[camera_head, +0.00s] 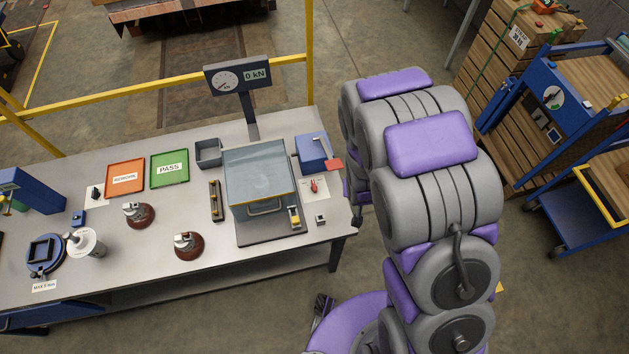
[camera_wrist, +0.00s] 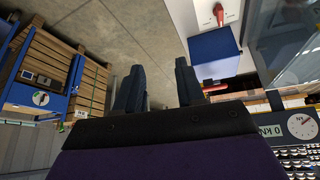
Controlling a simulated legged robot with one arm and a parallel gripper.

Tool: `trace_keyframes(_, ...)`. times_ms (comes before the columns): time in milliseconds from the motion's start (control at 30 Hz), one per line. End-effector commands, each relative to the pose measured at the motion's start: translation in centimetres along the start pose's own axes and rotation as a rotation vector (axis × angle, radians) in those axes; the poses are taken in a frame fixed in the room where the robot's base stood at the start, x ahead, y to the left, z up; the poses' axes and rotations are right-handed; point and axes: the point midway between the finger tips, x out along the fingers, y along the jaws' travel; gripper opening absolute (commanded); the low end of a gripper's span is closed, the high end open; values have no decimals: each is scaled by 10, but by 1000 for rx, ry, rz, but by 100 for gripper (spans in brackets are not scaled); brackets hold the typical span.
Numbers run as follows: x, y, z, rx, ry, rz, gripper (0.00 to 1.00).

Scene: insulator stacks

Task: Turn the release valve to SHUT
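The release valve (camera_head: 314,187) shows as a small red handle on a white label plate at the right end of the workbench, just in front of a blue box. The red handle also shows at the top of the wrist view (camera_wrist: 219,14). The lettering on its plate is too small to read, so I cannot tell its setting. My gripper (camera_wrist: 158,86) has two dark fingers standing apart, with only floor visible between them. It is empty and away from the valve, which lies beyond the fingers to the right in the wrist view.
The blue box (camera_head: 311,148) with a grey lever and red tip (camera_head: 333,164) stands beside the valve. A clear-covered press (camera_head: 259,172) is to its left, with a gauge display (camera_head: 238,77) reading 0 kN behind. Insulator pieces (camera_head: 188,245) stand left. A blue cart (camera_head: 575,210) is at right.

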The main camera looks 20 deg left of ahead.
Motion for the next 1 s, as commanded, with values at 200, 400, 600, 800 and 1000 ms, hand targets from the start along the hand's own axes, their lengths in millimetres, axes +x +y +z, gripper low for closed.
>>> trace_keyframes(200,24,-40,13,-84,114,-62,38)
trace_keyframes(400,36,-73,31,-144,215,-135,38)
trace_keyframes(600,38,-92,46,-176,275,-186,38)
trace_keyframes(800,42,-98,48,-182,297,-202,38)
trace_keyframes(1000,54,-100,46,-183,297,-203,38)
